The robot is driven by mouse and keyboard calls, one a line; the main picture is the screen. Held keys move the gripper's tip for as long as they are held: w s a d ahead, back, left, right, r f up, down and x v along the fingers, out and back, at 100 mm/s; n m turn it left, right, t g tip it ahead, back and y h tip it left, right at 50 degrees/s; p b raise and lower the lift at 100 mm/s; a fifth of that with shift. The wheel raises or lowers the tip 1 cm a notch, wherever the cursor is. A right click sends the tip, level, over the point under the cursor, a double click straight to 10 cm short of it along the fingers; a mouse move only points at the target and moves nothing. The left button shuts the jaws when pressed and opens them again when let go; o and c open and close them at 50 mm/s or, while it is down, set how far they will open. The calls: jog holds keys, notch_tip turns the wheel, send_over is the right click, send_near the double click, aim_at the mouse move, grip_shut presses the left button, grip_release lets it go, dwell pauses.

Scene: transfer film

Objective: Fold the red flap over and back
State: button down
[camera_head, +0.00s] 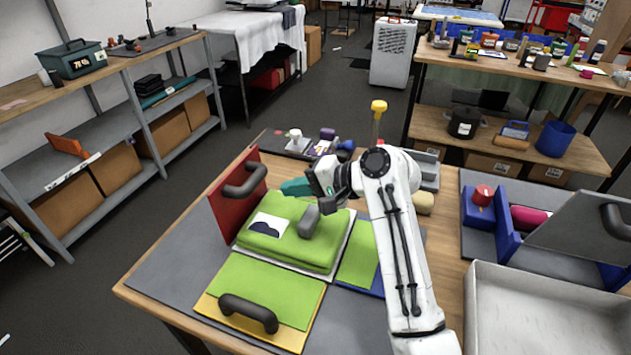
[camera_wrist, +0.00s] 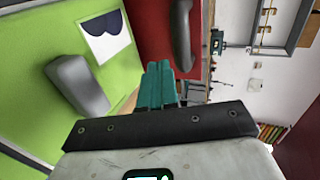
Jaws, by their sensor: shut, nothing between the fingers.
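The red flap (camera_head: 226,206) stands tilted up along the left edge of the green pad (camera_head: 312,252). A dark curved handle (camera_head: 246,181) is on its face towards the pad. In the wrist view the red flap (camera_wrist: 153,30) and its handle (camera_wrist: 182,38) lie just beyond my fingers. My gripper (camera_head: 292,188) has teal fingers, shut and empty, pointing left above the pad's far side, to the right of the flap. The fingertips also show in the wrist view (camera_wrist: 159,68). They look apart from the handle, though the exact gap is unclear.
A white card with a dark shape (camera_head: 262,226) and a grey handle (camera_head: 309,221) are on the pad. A yellow-edged flap (camera_head: 213,309) with a handle (camera_head: 249,314) lies flat in front. A blue-edged flap (camera_head: 357,252) lies at right. Small items (camera_head: 295,139) stand behind.

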jog(key=shift+w+a+r+p, duration=0.15)
jog(key=shift+w+a, duration=0.25)
jog(key=shift+a, duration=0.7)
jog(key=shift+w+a+f+p, duration=0.1)
jog(key=shift+w+a+p, duration=0.2)
jog(key=shift+a, duration=0.75)
jog(key=shift+r, duration=0.1)
